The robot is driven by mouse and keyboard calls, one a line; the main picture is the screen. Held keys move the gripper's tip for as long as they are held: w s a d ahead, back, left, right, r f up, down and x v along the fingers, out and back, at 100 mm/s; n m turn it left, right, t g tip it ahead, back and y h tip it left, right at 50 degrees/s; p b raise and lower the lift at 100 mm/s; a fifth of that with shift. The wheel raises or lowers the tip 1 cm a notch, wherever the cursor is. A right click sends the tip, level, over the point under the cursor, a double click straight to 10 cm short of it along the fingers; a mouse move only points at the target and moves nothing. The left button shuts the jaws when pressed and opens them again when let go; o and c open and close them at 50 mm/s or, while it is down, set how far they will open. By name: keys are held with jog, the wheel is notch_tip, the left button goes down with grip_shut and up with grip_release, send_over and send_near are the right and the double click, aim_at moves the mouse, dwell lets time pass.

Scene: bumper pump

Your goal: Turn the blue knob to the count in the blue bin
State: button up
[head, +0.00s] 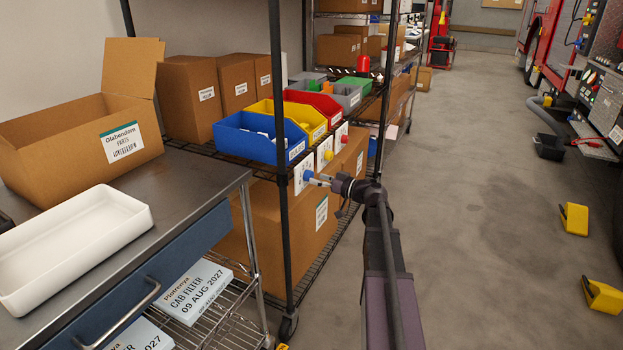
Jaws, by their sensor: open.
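The blue bin (240,146) sits on the wire shelf, left of the yellow bin. Its inside shows only in part, and I cannot count what lies in it. Below its front right corner is a white plate (298,184) with the blue knob (308,175). The markings on the plate are too small to read. My gripper (315,179) is open, with its fingertips at the blue knob. From this view I cannot tell whether they touch it or stand around it.
A yellow bin (311,118) and a red bin (327,104) follow along the shelf, with a yellow knob (328,155) and a red knob (345,139) below. A black shelf post (279,90) stands close left of my gripper. The floor (470,190) to the right is mostly clear.

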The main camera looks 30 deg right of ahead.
jog(key=shift+x, duration=1.1)
jog(key=c, duration=1.1)
